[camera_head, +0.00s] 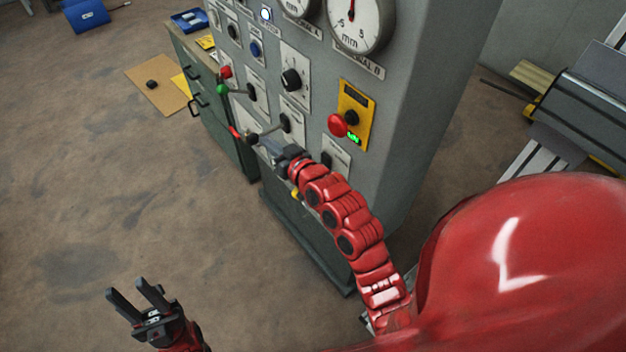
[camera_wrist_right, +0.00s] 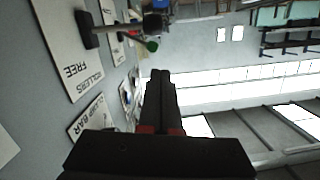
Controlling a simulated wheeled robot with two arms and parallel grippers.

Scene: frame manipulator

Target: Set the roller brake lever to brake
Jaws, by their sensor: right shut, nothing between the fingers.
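The roller brake lever sticks out from the grey control cabinet; in the head view its black knob (camera_head: 252,138) is at the end of a short shaft. In the right wrist view the lever's black knob (camera_wrist_right: 152,22) and base stand at a plate (camera_wrist_right: 62,55) reading "ROLLERS" and "FREE"; no brake label is readable. My right gripper (camera_head: 268,143) is just below the lever in the head view; in the wrist view its closed fingers (camera_wrist_right: 160,78) are empty and appear apart from the knob. My left gripper (camera_head: 135,289) is open and empty over the floor.
A green-knobbed lever (camera_head: 222,89) and a red-knobbed lever (camera_head: 226,72) stick out nearby. A red mushroom button (camera_head: 337,125) and a black rotary knob (camera_head: 291,79) are on the panel. A "CLAMP BAR" plate (camera_wrist_right: 88,122) lies beside my right fingers. Open floor lies left.

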